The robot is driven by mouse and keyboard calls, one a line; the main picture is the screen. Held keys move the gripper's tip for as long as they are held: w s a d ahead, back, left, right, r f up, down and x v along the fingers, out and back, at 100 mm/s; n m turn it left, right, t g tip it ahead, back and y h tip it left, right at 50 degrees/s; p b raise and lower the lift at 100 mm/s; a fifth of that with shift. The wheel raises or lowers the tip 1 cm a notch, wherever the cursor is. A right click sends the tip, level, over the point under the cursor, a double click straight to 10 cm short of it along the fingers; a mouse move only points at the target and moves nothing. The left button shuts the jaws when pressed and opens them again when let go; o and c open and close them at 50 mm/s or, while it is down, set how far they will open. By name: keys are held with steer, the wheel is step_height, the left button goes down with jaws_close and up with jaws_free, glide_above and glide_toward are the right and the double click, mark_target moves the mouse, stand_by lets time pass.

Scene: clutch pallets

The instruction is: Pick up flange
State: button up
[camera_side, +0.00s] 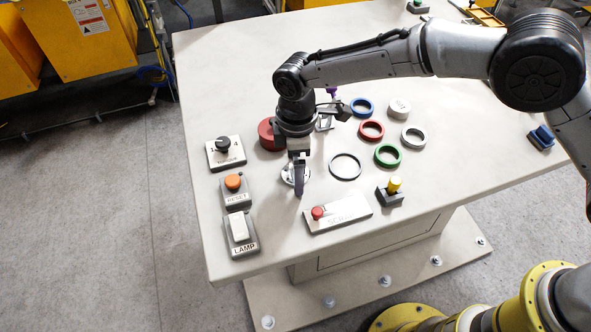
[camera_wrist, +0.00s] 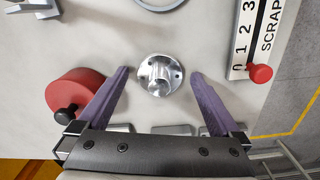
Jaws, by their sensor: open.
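The flange (camera_wrist: 160,76) is a shiny metal disc with small bolt holes and a raised round hub. In the wrist view it lies on the table between and just beyond my open fingertips. My gripper (camera_wrist: 158,73) has two purple-grey fingers, spread apart, with nothing held between them. In the side view my gripper (camera_side: 299,188) points down right over the flange (camera_side: 288,174), which is partly hidden behind the fingers.
A red cylinder (camera_wrist: 80,92) with a black knob stands close to one finger. The SCRAP slider (camera_side: 340,211) with a red knob is nearby. Coloured rings (camera_side: 387,155) and a thin black ring (camera_side: 345,167) lie to the right. Control boxes (camera_side: 235,190) line the left edge.

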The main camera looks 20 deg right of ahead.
steer(key=shift+r, duration=0.1)
jaws_close()
stand_by(0.4)
